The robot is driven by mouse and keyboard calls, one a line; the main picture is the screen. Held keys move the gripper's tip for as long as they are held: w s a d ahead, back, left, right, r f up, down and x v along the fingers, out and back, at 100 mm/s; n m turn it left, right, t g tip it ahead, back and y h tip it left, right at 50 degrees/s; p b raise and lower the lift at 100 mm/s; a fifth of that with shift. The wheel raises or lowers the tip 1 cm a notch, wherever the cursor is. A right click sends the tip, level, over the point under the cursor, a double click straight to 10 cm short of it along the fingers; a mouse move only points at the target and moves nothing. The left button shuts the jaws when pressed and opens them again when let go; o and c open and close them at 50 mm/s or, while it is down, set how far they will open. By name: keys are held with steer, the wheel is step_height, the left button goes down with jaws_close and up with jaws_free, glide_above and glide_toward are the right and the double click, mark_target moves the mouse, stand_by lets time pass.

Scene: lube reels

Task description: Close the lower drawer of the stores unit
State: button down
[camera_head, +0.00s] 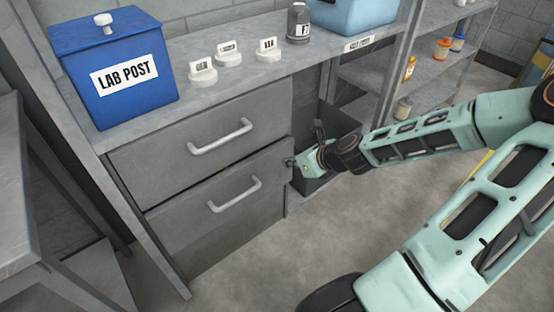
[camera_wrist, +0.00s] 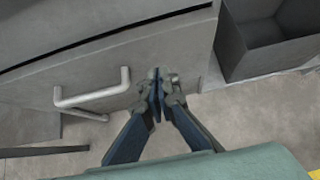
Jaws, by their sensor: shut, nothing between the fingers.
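The grey stores unit has an upper drawer (camera_head: 170,150) and a lower drawer (camera_head: 180,220), each with a pale bar handle. The lower drawer's front seems to stand slightly forward, with a dark gap along its top edge. Its handle (camera_head: 235,195) also shows in the wrist view (camera_wrist: 95,95). My gripper (camera_head: 289,162) is at the right end of the lower drawer's front, right of the handle and not holding it. In the wrist view my gripper's fingertips (camera_wrist: 158,78) are together and empty, close against the drawer front; contact cannot be told.
A dark open bin (camera_head: 340,125) stands just right of the drawers, behind my gripper. On the worktop are a blue LAB POST box (camera_head: 120,78), several white labelled tags, a grey bottle (camera_head: 298,24) and a light blue container (camera_head: 350,15). The floor in front is clear.

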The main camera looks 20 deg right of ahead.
mark_target(268, 149)
steer(key=shift+w+a+f+b, duration=0.3)
steer(key=shift+w+a+b, duration=0.05)
steer(key=shift+w, duration=0.6)
steer(key=shift+w+a+f+b, duration=0.3)
steer(key=shift+w+f+b, duration=0.05)
steer(key=shift+w, duration=0.6)
steer(key=shift+w+a+f+b, duration=0.3)
steer(key=shift+w+a+b, duration=0.05)
steer(key=shift+w, duration=0.6)
steer(key=shift+w, duration=0.1)
steer(key=shift+w+a+r, duration=0.1)
steer(key=shift+w+a, duration=0.05)
steer(key=shift+w, duration=0.15)
steer(key=shift+w+a+p, duration=0.2)
steer(key=shift+w+p, duration=0.05)
steer(key=shift+w, duration=0.3)
steer(key=shift+w+a+p, duration=0.15)
steer(key=shift+w+p, duration=0.05)
steer(key=shift+w, duration=0.35)
steer(key=shift+w+r, duration=0.15)
